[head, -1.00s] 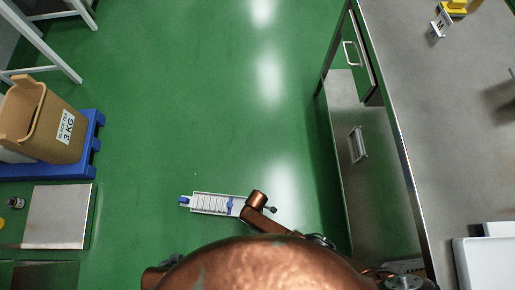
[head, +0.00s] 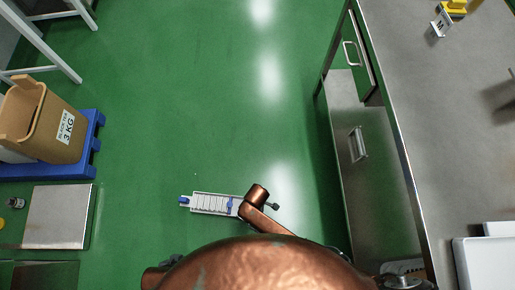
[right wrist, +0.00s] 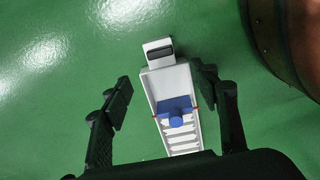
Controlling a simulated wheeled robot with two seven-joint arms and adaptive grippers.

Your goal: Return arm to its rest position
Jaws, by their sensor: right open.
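My right gripper (right wrist: 165,78) is open in the right wrist view, with its two dark fingers apart over the green floor. A long white ribbed object with blue parts (right wrist: 178,125) shows between and below the fingers. I cannot tell how far below them it is, and no finger is seen closed on it. It also shows in the head view (head: 212,203), beside my copper arm link. The right gripper is not clear in the head view, and much of the arm is hidden behind my copper body. My left gripper is not in view.
A steel bench (head: 440,120) with drawers stands on the right, with a white tray (head: 485,262) at its near end. A tan bin (head: 42,120) sits on a blue pallet (head: 92,150) at the left. The green floor (head: 200,110) between is mostly clear.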

